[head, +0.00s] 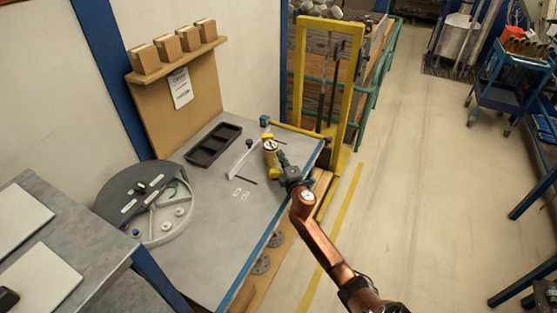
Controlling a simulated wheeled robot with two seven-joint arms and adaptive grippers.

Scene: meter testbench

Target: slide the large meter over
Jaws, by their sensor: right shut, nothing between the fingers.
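The large meter (271,146), a brass-yellow round body with a pale dial face, stands on the grey bench near its far right edge. My right gripper (282,157) is shut and empty, with its fingertips close beside the right side of the meter. Whether they touch it I cannot tell at this size. Its copper-coloured arm reaches in from the lower right. My left gripper is not in view.
A thin white upright piece (241,160) stands left of the meter. A black compartment tray (213,145) and a round grey tray with a dark half-cover (148,237) are further left. Small white tags (241,193) lie in front. A yellow frame (300,75) rises behind the bench.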

